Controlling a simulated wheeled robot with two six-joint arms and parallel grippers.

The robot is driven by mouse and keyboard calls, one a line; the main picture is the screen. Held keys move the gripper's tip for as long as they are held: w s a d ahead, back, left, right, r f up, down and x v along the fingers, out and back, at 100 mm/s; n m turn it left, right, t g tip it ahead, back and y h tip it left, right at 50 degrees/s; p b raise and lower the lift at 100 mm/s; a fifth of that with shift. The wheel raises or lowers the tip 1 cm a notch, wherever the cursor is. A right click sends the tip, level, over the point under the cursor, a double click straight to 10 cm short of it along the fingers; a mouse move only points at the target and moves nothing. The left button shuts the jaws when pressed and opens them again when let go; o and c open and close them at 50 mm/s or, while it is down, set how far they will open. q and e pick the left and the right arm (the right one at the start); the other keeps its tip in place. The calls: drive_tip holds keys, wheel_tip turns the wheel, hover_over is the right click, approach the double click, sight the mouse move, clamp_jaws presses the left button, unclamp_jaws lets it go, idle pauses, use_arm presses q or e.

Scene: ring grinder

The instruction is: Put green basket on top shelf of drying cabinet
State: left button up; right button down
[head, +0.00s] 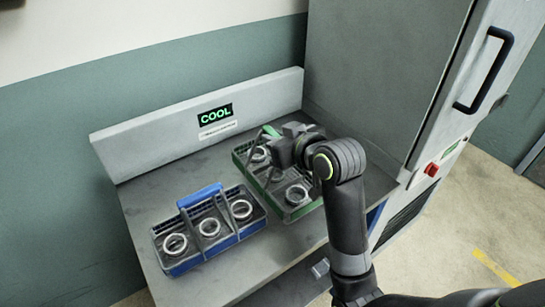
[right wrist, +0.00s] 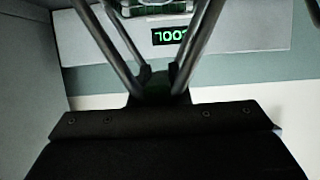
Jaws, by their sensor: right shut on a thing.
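The green basket (head: 299,213) stands on the grey worktop, right of the blue basket, with metal rings in it. My right gripper (head: 277,147) is over it and shut on its raised handle; the arm hides part of the basket. In the right wrist view a piece of a green basket (right wrist: 150,9) shows at the top edge, and the gripper's bars fill the middle. A tall grey cabinet (head: 385,65) stands at the right with its door closed; no shelf shows, and I cannot tell if it is the drying cabinet. My left gripper is out of view.
A blue basket (head: 188,262) with rings and a blue handle stands on the worktop (head: 150,200) at the left. A back panel bears a green COOL sign (head: 216,114). The cabinet has a black door handle (head: 484,70) and a red switch (head: 431,170). Open floor lies at the right.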

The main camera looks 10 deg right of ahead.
drive_tip(key=shift+f, duration=1.95)
drive_tip(key=shift+f, duration=0.15)
drive_tip(key=c, duration=1.4)
unclamp_jaws()
drive_tip(key=shift+o, duration=0.2)
drive_tip(key=shift+f, duration=0.1)
